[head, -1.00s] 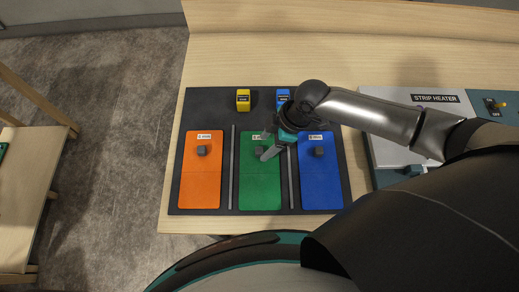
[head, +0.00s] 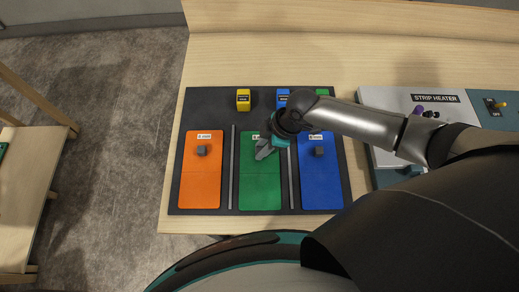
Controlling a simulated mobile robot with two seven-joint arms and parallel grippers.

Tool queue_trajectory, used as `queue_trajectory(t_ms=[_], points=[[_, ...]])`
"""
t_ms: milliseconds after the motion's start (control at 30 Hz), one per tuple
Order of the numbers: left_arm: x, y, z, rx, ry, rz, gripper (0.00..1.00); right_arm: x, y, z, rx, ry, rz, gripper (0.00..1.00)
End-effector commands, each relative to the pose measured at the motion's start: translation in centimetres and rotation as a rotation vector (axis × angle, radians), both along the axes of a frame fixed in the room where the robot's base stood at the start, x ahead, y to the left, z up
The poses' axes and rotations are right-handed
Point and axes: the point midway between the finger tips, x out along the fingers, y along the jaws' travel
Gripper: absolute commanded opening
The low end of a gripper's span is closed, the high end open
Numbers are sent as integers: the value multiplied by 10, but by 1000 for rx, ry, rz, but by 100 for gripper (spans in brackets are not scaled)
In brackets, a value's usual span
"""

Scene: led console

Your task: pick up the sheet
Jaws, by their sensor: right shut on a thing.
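Three coloured sheets lie side by side on a dark mat (head: 210,108): an orange sheet (head: 200,180), a green sheet (head: 260,185) and a blue sheet (head: 321,180). The orange and blue sheets each show a small dark grey knob. My right gripper (head: 262,153) is over the upper part of the green sheet and is shut on that sheet's knob, which its fingers hide. The green sheet looks flat on the mat; I cannot tell whether it is raised. My left gripper is not in view.
Yellow (head: 243,99) and blue (head: 283,97) blocks stand at the mat's back, with a green one partly hidden by my arm. Thin grey bars separate the sheets. A strip heater (head: 385,97) with a switch (head: 497,105) stands right. A wooden chair (head: 30,190) is at left.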

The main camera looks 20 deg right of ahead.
Motion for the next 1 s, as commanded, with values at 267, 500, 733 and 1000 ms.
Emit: queue_trajectory(t_ms=[267, 500, 733, 1000], points=[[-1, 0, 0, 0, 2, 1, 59, 0, 0, 0, 0, 0, 0, 0], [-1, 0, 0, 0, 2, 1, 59, 0, 0, 0, 0, 0, 0, 0], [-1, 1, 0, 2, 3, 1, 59, 1, 0, 1, 1, -2, -1, 0], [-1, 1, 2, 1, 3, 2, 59, 1, 0, 13, 2, -4, 0, 0]])
